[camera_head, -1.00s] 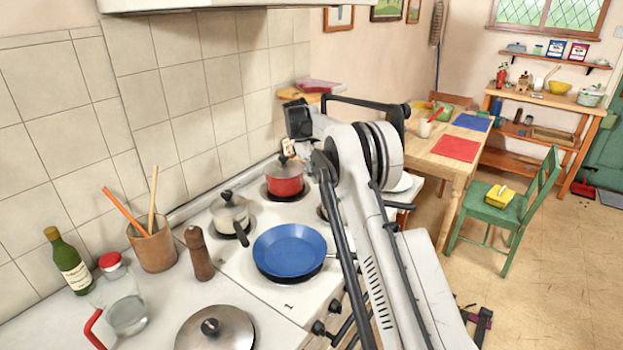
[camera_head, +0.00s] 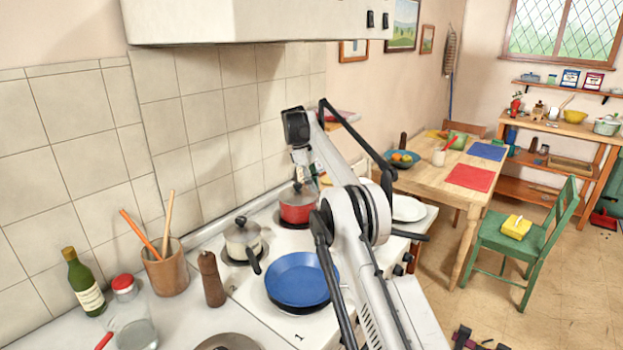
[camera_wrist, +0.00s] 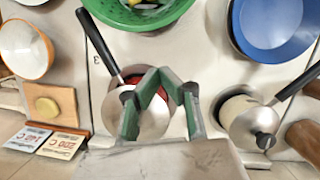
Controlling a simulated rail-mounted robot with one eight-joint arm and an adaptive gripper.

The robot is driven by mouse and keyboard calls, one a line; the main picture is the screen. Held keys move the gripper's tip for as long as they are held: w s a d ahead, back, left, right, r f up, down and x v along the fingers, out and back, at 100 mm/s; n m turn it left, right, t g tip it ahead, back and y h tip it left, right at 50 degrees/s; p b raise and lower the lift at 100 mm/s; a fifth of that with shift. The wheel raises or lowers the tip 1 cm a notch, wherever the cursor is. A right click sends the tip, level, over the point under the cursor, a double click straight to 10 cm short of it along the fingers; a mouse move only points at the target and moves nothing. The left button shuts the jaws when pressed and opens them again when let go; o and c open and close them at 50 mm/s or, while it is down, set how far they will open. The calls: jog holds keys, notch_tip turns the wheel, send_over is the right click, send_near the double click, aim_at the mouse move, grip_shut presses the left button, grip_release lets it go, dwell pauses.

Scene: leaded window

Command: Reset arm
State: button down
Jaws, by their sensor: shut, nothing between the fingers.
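My gripper (camera_wrist: 158,72) has green fingers, shut and empty, in the wrist view. It is above the stove, over the red pot with a steel lid (camera_wrist: 143,120). In the head view my arm rises from the bottom and bends down at the black wrist. The red pot (camera_head: 297,210) stands below the wrist there, partly behind my arm. The fingertips are too small to make out in that view.
A blue pan (camera_head: 299,280) and a cream pot (camera_head: 243,240) stand on the stove. The range hood (camera_head: 250,22) overhangs above. A bottle (camera_head: 84,283), utensil holder (camera_head: 168,268) and pepper mill (camera_head: 211,280) stand at left. The dining table (camera_head: 440,178) is beyond.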

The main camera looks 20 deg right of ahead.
jog(key=shift+p+v, duration=1.45)
jog(key=shift+v, duration=0.25)
jog(key=s+d+r+m+t+b, duration=0.2)
jog(key=s+r+m+b, duration=0.2)
jog(key=s+r, duration=0.5)
jog(key=s+a+r+m+t+b, duration=0.1)
jog(key=s+a+r, duration=0.1)
jog(key=s, duration=0.2)
jog(key=s+a+r+t+y, duration=0.1)
jog(key=s+r, duration=0.1)
jog(key=s, duration=0.3)
jog(key=s+a+r+m+t+b, duration=0.1)
jog(key=s+a+r, duration=0.1)
jog(key=s+r, duration=0.15)
jog(key=s+a+f+m+t+b, duration=0.1)
jog(key=s+a+f, duration=0.1)
jog(key=s, duration=0.7)
jog(key=s+a+f+m+t, duration=0.1)
jog(key=s+a+f, duration=0.15)
jog(key=s, duration=0.55)
jog(key=s+a+f+m+t+y+b, duration=0.1)
jog(key=s+a+f+m+t+b, duration=0.1)
jog(key=s+f, duration=1.2)
jog(key=s, duration=0.3)
jog(key=shift+a+f+y, duration=0.25)
jog(key=shift+a+y, duration=0.05)
